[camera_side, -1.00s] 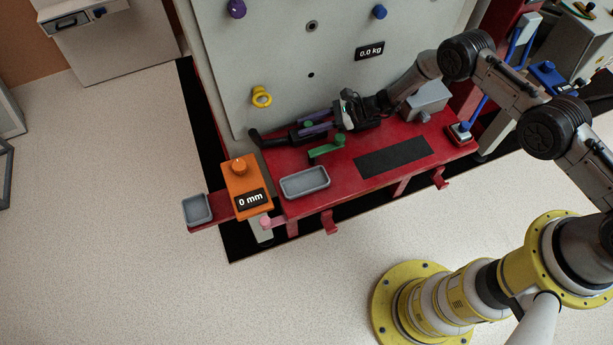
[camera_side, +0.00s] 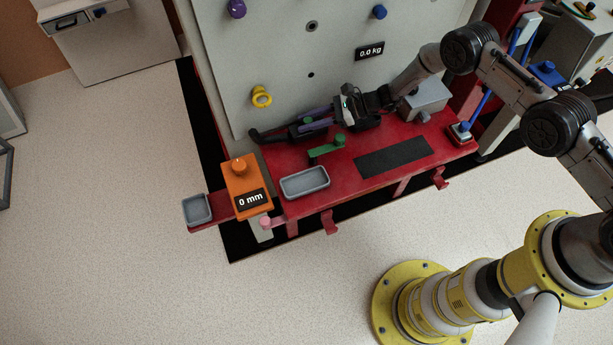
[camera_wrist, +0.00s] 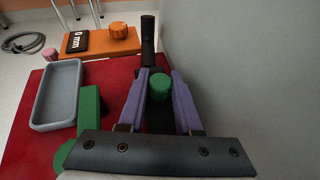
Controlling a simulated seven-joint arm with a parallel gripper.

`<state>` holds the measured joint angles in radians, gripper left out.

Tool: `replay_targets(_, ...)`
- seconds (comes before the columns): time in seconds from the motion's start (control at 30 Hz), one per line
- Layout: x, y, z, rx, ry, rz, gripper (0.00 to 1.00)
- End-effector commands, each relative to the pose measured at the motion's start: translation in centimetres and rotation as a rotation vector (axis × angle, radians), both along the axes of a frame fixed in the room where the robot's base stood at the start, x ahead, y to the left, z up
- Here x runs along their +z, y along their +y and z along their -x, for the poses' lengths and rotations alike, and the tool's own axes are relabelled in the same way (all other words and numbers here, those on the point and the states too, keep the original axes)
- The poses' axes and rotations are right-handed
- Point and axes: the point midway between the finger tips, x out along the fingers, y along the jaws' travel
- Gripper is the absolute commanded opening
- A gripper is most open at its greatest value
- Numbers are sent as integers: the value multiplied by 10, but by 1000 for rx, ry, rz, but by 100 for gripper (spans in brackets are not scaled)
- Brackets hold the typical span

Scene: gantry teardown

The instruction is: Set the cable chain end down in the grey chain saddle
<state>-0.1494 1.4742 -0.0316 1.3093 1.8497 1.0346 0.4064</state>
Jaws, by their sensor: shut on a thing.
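My gripper (camera_side: 315,121) reaches left, low over the back of the red bench, along the grey wall panel. Its two purple fingers (camera_wrist: 160,92) are shut on a piece with a round green knob (camera_wrist: 159,84), which I take as the cable chain end. A dark bar (camera_wrist: 148,42) lies in line beyond the fingertips; in the side view the black bar (camera_side: 272,135) runs left to the bench's back corner. A grey block (camera_side: 425,98) sits on the bench behind my gripper; I cannot tell whether it is the chain saddle. Contact beneath the held piece is hidden.
A green bracket (camera_side: 325,150) stands in front of my fingers, close by. A grey tray (camera_side: 305,182) and an orange unit reading 0 mm (camera_side: 246,186) are at the front left. A black mat (camera_side: 393,157) lies on the red bench (camera_side: 440,150). The wall panel is close on one side.

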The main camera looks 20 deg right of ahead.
Motion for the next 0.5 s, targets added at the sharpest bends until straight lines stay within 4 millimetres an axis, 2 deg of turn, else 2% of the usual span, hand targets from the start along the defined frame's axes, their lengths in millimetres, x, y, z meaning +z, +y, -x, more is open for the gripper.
replay_targets(0.5,34,0,0,0,-1,-2,0)
